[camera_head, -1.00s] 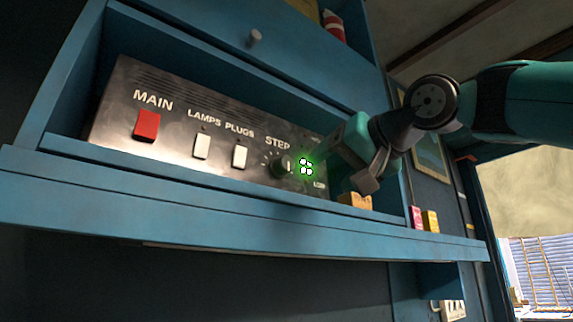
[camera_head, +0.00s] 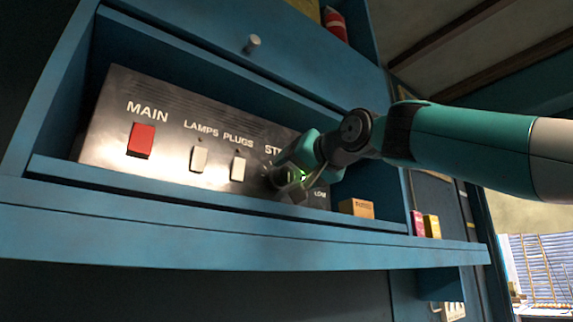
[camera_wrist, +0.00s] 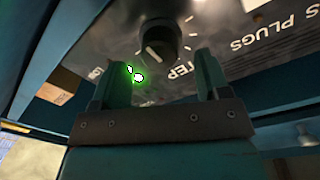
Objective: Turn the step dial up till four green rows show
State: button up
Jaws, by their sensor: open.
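The step dial (camera_wrist: 160,36) is a dark round knob with a white pointer mark, near the top middle of the wrist view. My gripper (camera_wrist: 160,82) is open, its two fingers on either side of a gap just short of the dial. I cannot tell whether they touch it. Green lights (camera_wrist: 136,75) glow beside the left finger, which seems to cover part of them, so the row count is unclear. In the head view my gripper (camera_head: 292,190) is at the panel's right part, hiding the dial and most of the green glow.
The dark panel (camera_head: 112,120) carries a red MAIN switch (camera_head: 141,140) and white LAMPS (camera_head: 199,159) and PLUGS (camera_head: 238,168) switches left of my gripper. A blue ledge (camera_head: 150,222) runs below. A small orange box (camera_head: 356,208) stands on the right.

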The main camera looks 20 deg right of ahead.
aim_at(289, 174)
jog(key=shift+p+x, duration=0.55)
jog(key=shift+x, duration=1.3)
jog(key=shift+s, duration=0.1)
jog(key=c, duration=0.9)
